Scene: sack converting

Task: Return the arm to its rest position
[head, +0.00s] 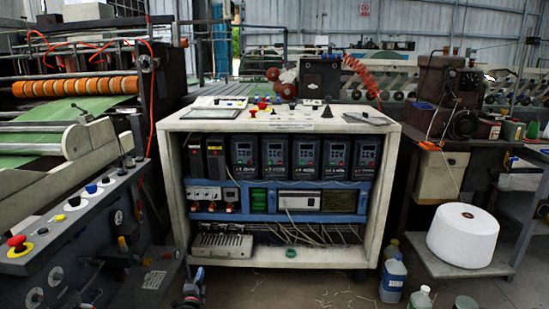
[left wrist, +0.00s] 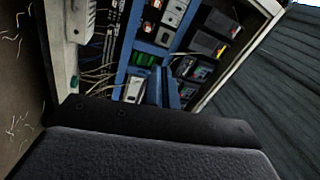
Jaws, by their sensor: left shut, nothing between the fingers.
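My left gripper (head: 197,275) shows small at the bottom edge of the head view, low in front of the cabinet's left part. In the left wrist view its two blue fingers (left wrist: 162,88) are together with nothing between them. The rest of my left arm is mostly outside the head view. My right gripper is in neither view.
A white open-front control cabinet (head: 391,185) with several drives stands ahead. A machine console with a red button (head: 17,242) is at left. A white thread cone (head: 463,235) sits on a low shelf at right. Bottles (head: 393,279) stand on the floor right of the cabinet.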

